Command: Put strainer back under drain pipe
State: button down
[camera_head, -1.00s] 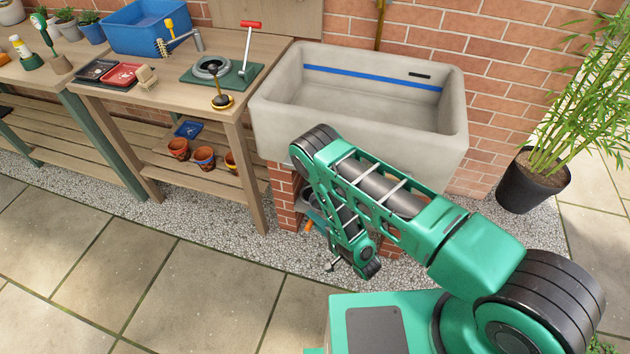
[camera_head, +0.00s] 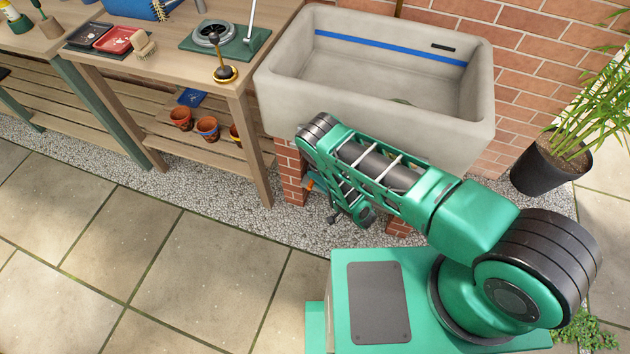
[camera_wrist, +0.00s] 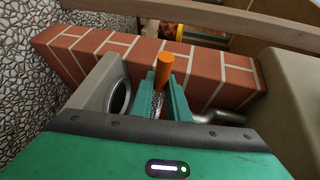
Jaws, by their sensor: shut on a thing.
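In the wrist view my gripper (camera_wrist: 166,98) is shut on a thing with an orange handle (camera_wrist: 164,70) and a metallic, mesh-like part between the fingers. I take it to be the strainer; most of it is hidden by the fingers and the gripper body. A metal pipe (camera_wrist: 222,117), likely the drain pipe, shows just right of the fingers. I cannot tell whether the strainer is under its opening. In the head view my gripper is mostly hidden behind my arm below the stone sink (camera_head: 300,105), with a bit of orange (camera_head: 310,184) beside the brick support.
A low brick wall (camera_wrist: 90,55) runs behind the gripper, close to it. A grey block with a round dark opening (camera_wrist: 103,88) stands just left of the fingers. The potting bench (camera_head: 255,150) stands left of the sink, and a potted bamboo (camera_head: 545,170) stands right.

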jog(key=w, duration=0.1)
jog(key=w+f, duration=0.1)
jog(key=shift+w+a+f, duration=0.15)
jog(key=shift+w+f, duration=0.15)
jog(key=shift+w, duration=0.05)
jog(key=shift+f, duration=2)
jog(key=c, duration=1.7)
grip_release()
jog(key=shift+s, duration=0.1)
jog(key=v, duration=1.2)
